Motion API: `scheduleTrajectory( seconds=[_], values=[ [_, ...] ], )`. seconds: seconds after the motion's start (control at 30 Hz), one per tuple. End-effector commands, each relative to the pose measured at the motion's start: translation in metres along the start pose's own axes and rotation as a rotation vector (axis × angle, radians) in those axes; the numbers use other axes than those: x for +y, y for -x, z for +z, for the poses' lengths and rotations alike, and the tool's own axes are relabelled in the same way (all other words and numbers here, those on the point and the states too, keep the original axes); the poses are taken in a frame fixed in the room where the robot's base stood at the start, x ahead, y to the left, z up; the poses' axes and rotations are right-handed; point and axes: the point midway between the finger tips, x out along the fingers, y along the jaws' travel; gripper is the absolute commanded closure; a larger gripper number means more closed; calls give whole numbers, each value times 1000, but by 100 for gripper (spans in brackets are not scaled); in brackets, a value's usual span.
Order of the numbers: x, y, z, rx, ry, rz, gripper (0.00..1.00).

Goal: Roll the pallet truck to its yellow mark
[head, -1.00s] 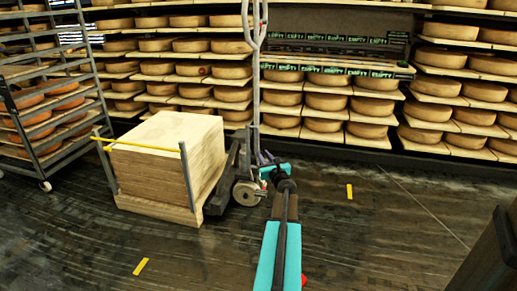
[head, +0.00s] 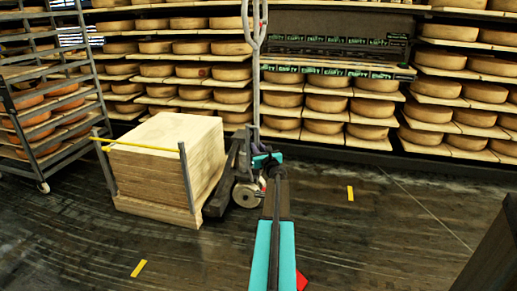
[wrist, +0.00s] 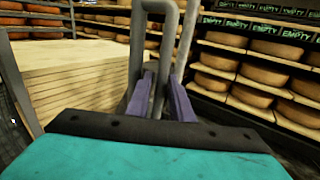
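The pallet truck (head: 247,190) stands left of centre in the head view. It carries a stack of pale boards (head: 165,155) and has a tall grey handle (head: 256,90) ending in a loop. One yellow mark (head: 350,193) lies on the floor to its right, another (head: 138,268) in front at left. My gripper (wrist: 160,90) reaches the lower handle. In the wrist view its purple fingers stand apart on either side of a grey upright part, under the handle's bars (wrist: 165,20). Contact cannot be made out.
A wheeled rack (head: 45,95) with cheeses stands at the left, close to the boards. Shelves of cheese wheels (head: 325,103) line the back wall. A dark post-like object (head: 495,250) is at the lower right. The floor right of the truck is open.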

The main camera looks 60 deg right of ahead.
Motion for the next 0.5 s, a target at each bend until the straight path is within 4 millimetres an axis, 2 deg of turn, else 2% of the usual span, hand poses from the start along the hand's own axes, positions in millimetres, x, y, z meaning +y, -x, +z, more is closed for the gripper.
scheduleTrajectory(
  seconds=[0.37,0.5],
  values=[
    [0,-3,0,0,0,0,80],
    [0,-3,0,0,0,0,100]
  ],
)
